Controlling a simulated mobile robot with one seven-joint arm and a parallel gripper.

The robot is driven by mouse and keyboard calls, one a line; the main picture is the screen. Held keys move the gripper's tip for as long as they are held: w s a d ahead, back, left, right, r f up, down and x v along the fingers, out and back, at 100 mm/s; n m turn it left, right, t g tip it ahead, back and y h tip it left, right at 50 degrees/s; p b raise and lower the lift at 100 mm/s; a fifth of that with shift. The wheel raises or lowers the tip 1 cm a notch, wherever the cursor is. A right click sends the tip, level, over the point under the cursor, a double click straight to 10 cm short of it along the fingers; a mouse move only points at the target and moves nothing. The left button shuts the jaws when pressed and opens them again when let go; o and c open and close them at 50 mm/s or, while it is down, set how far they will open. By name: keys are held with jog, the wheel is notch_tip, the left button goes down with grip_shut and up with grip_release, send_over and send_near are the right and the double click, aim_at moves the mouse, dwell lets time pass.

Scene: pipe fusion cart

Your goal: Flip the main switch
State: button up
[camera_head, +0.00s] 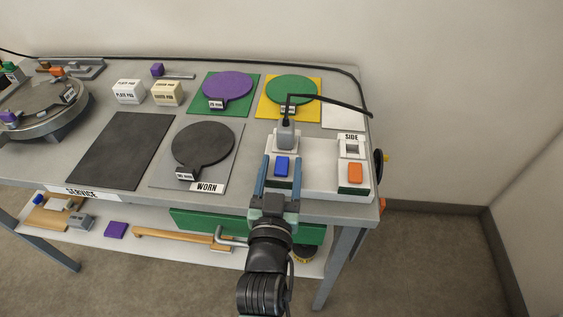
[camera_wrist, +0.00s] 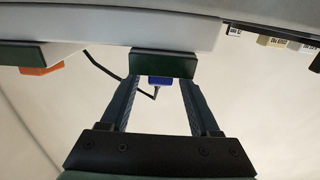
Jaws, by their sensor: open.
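A white power box (camera_head: 319,182) sits at the right front corner of the cart top. A blue switch (camera_head: 281,167) on a dark green base is on its left side, and an orange switch (camera_head: 355,172) is on its right side, below the SIDE label. No label shows by the blue switch; my gripper may cover one. My gripper (camera_head: 280,177) is open, its fingers on the left and right of the blue switch in the head view. In the wrist view the blue switch (camera_wrist: 159,80) shows between the fingertips (camera_wrist: 158,88). I cannot tell whether they touch it.
A grey plug (camera_head: 286,134) with a black cable stands in the socket behind the blue switch. An empty socket (camera_head: 352,148) is behind the orange one. The WORN plate (camera_head: 218,140) lies to the left. A lower shelf (camera_head: 160,240) holds tools.

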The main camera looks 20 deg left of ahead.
jog(key=shift+w+a, duration=0.1)
jog(key=shift+w, duration=0.3)
grip_shut()
